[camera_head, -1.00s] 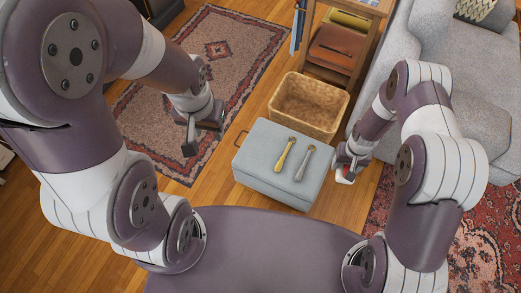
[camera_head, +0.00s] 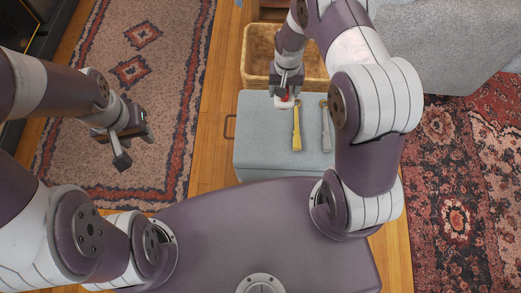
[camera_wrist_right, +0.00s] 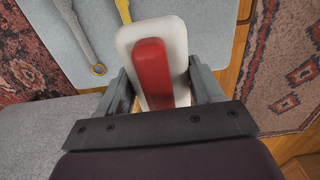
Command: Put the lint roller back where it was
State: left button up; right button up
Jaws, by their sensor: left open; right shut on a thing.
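My right gripper (camera_head: 286,94) is shut on a white and red object (camera_wrist_right: 180,37), a rounded white slab with a raised red bar. I cannot tell for sure that it is the lint roller. The object shows only as a small bit below the fingers in the head view. The gripper is above the far edge of the light blue-grey box seat (camera_head: 262,160), beside the basket. A yellow tool (camera_head: 297,132) and a grey tool (camera_head: 326,132), each with a ring end, lie on the seat. My left gripper (camera_head: 134,147) is open and empty over the patterned rug.
An open wicker basket (camera_head: 257,58) stands behind the seat, partly covered by my right arm. A grey sofa (camera_head: 450,50) is at the right. Patterned rugs lie left (camera_head: 85,140) and right (camera_head: 455,200). The seat's left part is clear.

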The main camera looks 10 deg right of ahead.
jog(key=shift+w+f+b, duration=0.1)
jog(key=shift+f+b, duration=0.2)
jog(key=shift+f, duration=0.45)
jog(key=b, duration=0.4)
send_over(261, 140)
notch_tip(261, 140, down, 7)
jog(key=shift+d+r, duration=0.1)
notch_tip(261, 140, down, 4)
jog(key=shift+f+b, duration=0.1)
jog(key=shift+b, duration=1.15)
jog(key=shift+r, duration=0.25)
jog(key=o, duration=0.7)
jog(key=shift+f, duration=0.2)
jog(key=o, duration=0.4)
pick_arm(q)
notch_tip(261, 140, down, 8)
jog(key=shift+f, duration=0.1)
